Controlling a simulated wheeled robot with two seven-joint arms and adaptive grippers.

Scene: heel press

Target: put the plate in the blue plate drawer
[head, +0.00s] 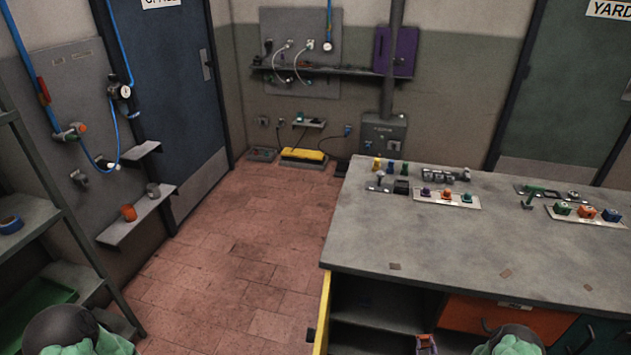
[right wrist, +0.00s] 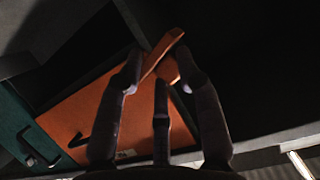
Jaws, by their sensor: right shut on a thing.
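My right gripper (right wrist: 162,72) is shut on an orange plate (right wrist: 164,50), which shows as a tilted, narrow piece between the fingertips in the right wrist view. In the head view, the right gripper (head: 427,346) shows only in small part at the bottom edge, in front of the bench's dark open shelf space. A closed orange drawer (head: 505,315) lies to its right, with a dark green-blue drawer (head: 597,335) beyond. I cannot tell whether that one is the blue plate drawer. My left gripper is out of view.
The grey bench top (head: 450,235) carries small coloured parts and trays along its back. A yellow door (head: 322,315) stands open at the bench's left end. A metal rack (head: 30,210) stands at the left. The red tiled floor between is clear.

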